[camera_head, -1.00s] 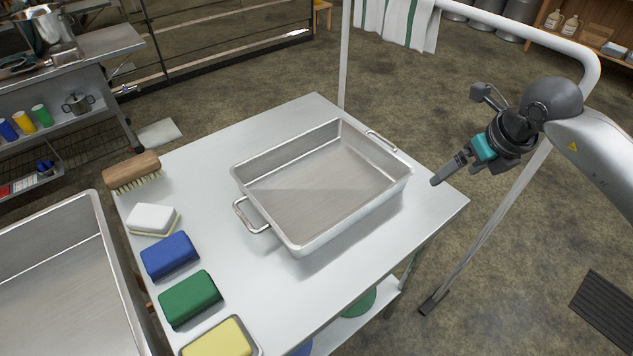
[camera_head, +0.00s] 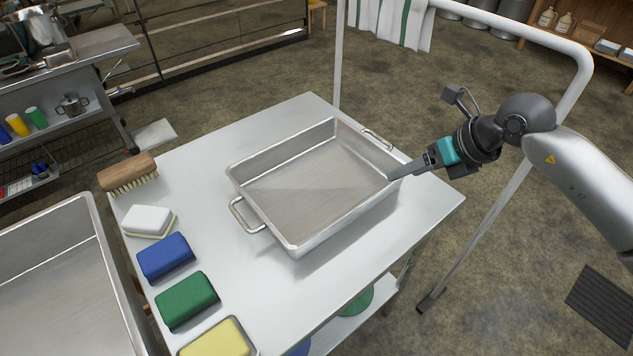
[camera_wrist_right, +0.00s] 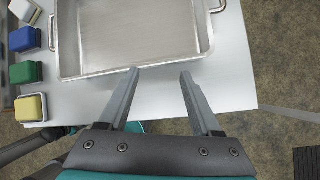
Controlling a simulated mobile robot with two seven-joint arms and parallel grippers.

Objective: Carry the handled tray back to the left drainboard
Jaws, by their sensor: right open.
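The handled tray (camera_head: 310,190) is a deep, empty steel pan. It sits flat on a steel tabletop (camera_head: 200,150), with one wire handle (camera_head: 248,216) at its left end and another (camera_head: 378,139) at its far right end. It also shows in the right wrist view (camera_wrist_right: 135,30). My left gripper is out of view. I cannot identify the left drainboard.
A brush (camera_head: 128,173), a white sponge (camera_head: 148,221), a blue block (camera_head: 165,257), a green block (camera_head: 187,300) and a yellow sponge (camera_head: 217,340) line the table's left edge. A steel basin (camera_head: 50,280) lies left. A white rail frame (camera_head: 485,215) stands right.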

